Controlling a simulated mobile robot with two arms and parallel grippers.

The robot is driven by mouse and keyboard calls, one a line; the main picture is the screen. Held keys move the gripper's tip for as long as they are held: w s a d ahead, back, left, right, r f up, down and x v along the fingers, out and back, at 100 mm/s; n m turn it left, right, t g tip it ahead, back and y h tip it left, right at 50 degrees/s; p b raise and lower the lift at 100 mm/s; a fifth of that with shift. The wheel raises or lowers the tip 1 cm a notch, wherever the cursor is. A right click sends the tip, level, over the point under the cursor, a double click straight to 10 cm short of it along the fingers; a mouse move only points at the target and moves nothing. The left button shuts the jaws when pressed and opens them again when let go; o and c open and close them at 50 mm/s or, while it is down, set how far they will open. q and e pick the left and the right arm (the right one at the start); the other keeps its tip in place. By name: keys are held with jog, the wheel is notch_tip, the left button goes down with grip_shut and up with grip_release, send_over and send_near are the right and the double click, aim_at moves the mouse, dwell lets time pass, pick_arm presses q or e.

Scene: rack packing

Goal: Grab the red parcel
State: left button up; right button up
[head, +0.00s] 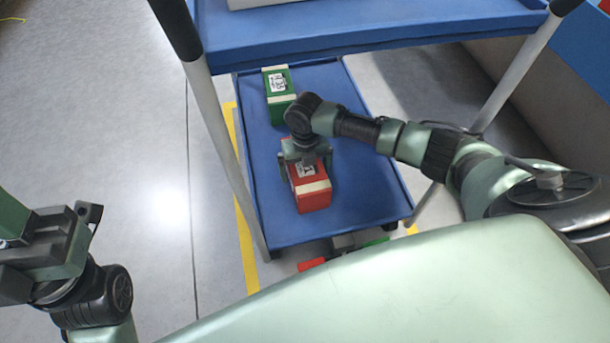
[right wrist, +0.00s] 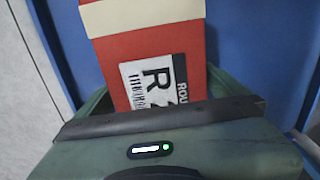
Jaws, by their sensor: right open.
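The red parcel (head: 312,197) lies on the blue lower shelf (head: 360,194) of a rack, with a cream band and a white label on top. My right gripper (head: 306,168) is open over the far part of the parcel, one finger on each side of it. In the right wrist view the red parcel (right wrist: 150,58) runs down between the jaws, its label partly hidden by the gripper body; contact with the fingers cannot be told. My left gripper (head: 82,222) is at the left edge, away from the rack; its jaws appear apart and empty.
A green parcel (head: 279,88) lies behind the red one on the same shelf. The blue upper shelf (head: 350,32) overhangs the back. Grey posts (head: 225,150) stand at the rack's sides. The shelf's right part is bare.

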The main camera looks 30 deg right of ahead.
jog(key=c, duration=1.8)
jog(key=shift+c, duration=0.7)
jog(key=shift+r, duration=0.15)
